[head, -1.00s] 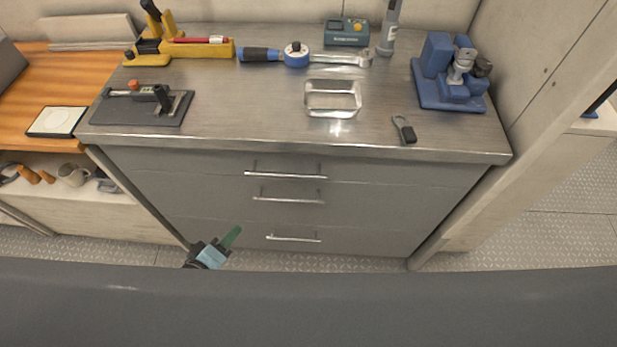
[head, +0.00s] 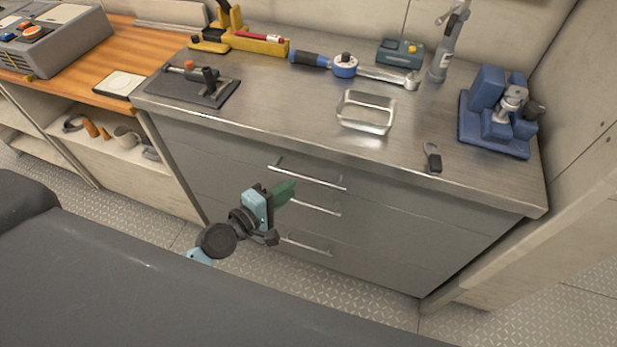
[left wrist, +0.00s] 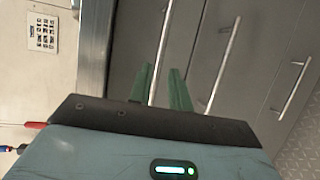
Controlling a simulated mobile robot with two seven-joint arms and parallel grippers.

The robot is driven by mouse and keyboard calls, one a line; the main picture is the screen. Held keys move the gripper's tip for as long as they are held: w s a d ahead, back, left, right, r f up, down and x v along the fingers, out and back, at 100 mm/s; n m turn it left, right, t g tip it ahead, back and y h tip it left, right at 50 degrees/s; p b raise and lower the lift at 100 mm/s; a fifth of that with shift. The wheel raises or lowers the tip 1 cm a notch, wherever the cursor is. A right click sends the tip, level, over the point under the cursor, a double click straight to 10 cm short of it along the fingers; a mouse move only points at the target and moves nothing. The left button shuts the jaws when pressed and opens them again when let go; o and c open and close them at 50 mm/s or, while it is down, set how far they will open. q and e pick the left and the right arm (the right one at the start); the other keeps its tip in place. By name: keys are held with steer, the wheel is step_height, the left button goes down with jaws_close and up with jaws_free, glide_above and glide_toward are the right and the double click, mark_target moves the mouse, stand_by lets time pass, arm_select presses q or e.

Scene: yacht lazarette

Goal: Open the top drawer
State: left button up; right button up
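The grey cabinet's top drawer (head: 235,152) is shut, its front flush under the worktop. Its silver bar handle (head: 308,178) also shows in the left wrist view (left wrist: 163,35), beyond the fingertips. My left gripper (head: 284,191) has green fingers and is in front of the drawers, near the top and middle handles in the head view. In the left wrist view its two fingers (left wrist: 161,82) are apart with nothing held between them. I cannot tell how far they are from the handle. My right gripper is not in view.
The middle handle (head: 315,207) and bottom handle (head: 306,246) sit below the top one. The metal worktop (head: 290,110) holds a torque wrench (head: 345,65), a metal tray (head: 367,110) and a blue vise-like tool (head: 497,115). Patterned floor lies around the cabinet.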

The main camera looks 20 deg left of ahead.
mark_target(305, 179)
arm_select(q)
steer(key=x, duration=0.7)
steer(key=shift+w+d+f, duration=0.1)
steer(key=shift+c, duration=0.3)
jaws_close()
